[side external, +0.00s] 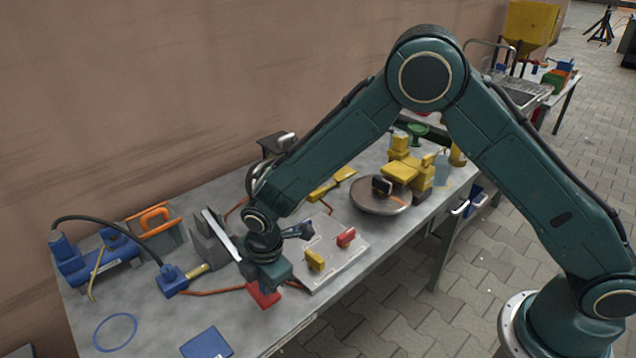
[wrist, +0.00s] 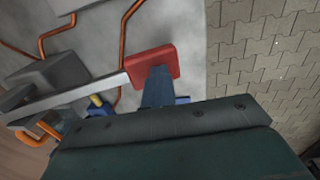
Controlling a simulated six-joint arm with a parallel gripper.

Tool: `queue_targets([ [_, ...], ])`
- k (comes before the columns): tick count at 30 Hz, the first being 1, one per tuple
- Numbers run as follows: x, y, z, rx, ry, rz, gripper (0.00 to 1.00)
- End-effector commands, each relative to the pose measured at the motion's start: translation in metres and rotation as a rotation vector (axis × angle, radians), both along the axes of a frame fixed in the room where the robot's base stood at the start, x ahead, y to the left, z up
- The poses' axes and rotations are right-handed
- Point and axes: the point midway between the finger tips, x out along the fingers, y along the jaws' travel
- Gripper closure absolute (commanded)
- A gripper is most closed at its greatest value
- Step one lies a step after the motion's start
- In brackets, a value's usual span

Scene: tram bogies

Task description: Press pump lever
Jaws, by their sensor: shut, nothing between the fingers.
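The pump lever is a pale metal bar (side external: 219,234) with a red pad (side external: 264,296) at its end, running from a grey block (side external: 207,246) on the workbench. In the wrist view the bar (wrist: 75,96) reaches from the left to the red pad (wrist: 152,63). My gripper (wrist: 157,85) is shut and empty, its blue-grey fingers overlapping the near edge of the pad. In the side view my gripper (side external: 275,278) is low over the bench, right at the pad and partly in front of it. I cannot tell whether fingertips and pad touch.
A pale plate (side external: 325,262) with yellow and red knobs lies close to the right of my gripper. A round metal disc (side external: 380,203) and yellow parts stand farther right. Blue fittings (side external: 172,280) and orange pipes (side external: 215,292) lie left. The bench's front edge is near.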

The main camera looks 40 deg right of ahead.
Motion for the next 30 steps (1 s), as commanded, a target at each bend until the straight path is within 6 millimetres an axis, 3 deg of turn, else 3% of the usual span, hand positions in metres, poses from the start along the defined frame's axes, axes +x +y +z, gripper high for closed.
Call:
queue_targets([
  [1, -0.004, -0.001, -0.011, -0.003, 0.013, 0.004, 1.0],
  [11, -0.008, -0.001, 0.002, -0.004, 0.012, 0.005, 1.0],
  [30, -0.032, -0.001, 0.092, 0.002, -0.003, 0.0, 1.0],
])
